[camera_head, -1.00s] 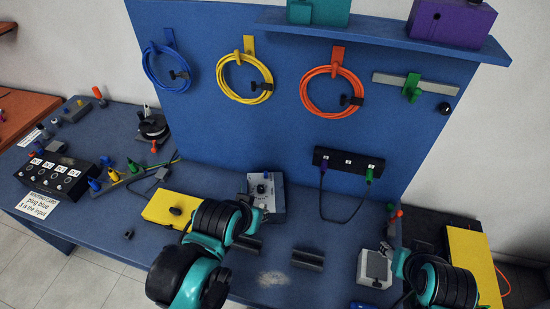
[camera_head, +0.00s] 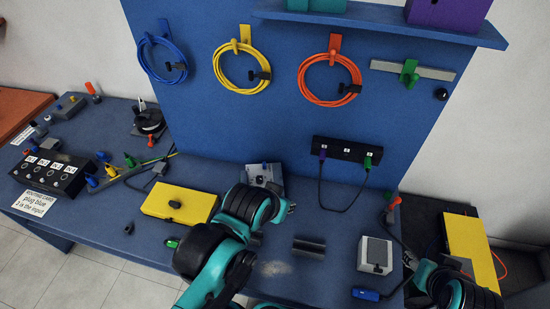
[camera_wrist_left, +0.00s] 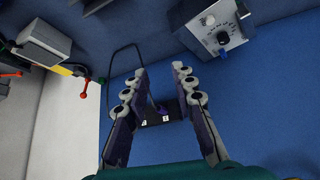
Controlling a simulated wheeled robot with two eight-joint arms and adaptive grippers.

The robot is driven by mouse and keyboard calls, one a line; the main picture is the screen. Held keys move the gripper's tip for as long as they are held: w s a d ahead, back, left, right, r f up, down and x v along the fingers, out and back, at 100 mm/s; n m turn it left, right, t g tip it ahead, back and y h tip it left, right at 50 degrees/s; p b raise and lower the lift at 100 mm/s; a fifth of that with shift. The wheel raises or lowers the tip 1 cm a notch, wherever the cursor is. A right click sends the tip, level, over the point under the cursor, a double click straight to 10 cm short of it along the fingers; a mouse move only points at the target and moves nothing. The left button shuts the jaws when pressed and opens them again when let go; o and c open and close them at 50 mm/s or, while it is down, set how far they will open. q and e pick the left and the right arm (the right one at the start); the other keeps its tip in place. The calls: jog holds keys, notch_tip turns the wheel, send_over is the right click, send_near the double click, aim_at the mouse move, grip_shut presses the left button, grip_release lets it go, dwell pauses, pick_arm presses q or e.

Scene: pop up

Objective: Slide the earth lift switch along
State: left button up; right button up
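No label reading earth lift is legible, so I cannot tell which control is the switch. A grey box with a dial (camera_head: 264,174) stands against the blue panel, partly hidden by my left arm. In the left wrist view this box (camera_wrist_left: 212,24) shows a dial and small blue parts at its side and lower edge. My left gripper (camera_head: 289,207) is just right of and in front of the box in the head view. The left wrist view shows its fingers (camera_wrist_left: 160,78) apart and empty. My right gripper (camera_head: 411,262) is at the lower right; its fingers are unclear.
A yellow box (camera_head: 180,203) with a black knob lies left of my left arm. A grey pedal-like box (camera_head: 375,255) is at the right, with a blue piece (camera_head: 366,294) before it. A black socket strip (camera_head: 347,151) with a looped cable is on the panel.

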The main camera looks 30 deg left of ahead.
pick_arm(q)
jog(key=n+g+y+p, duration=0.2)
jog(key=n+g+p, duration=0.3)
jog(key=p, duration=0.4)
send_over(264, 165)
jog(key=s+d, duration=0.2)
notch_tip(264, 165, down, 5)
jog(key=n+t, duration=0.1)
jog(key=b+x, duration=0.5)
jog(key=x, duration=0.2)
jog(key=shift+a+f, duration=0.2)
jog(key=shift+f, duration=0.15)
jog(key=shift+w+f+b, duration=0.1)
jog(key=shift+f+b, duration=0.1)
jog(key=shift+b, duration=0.15)
jog(key=shift+c, duration=0.6)
jog(key=shift+r, duration=0.2)
grip_shut()
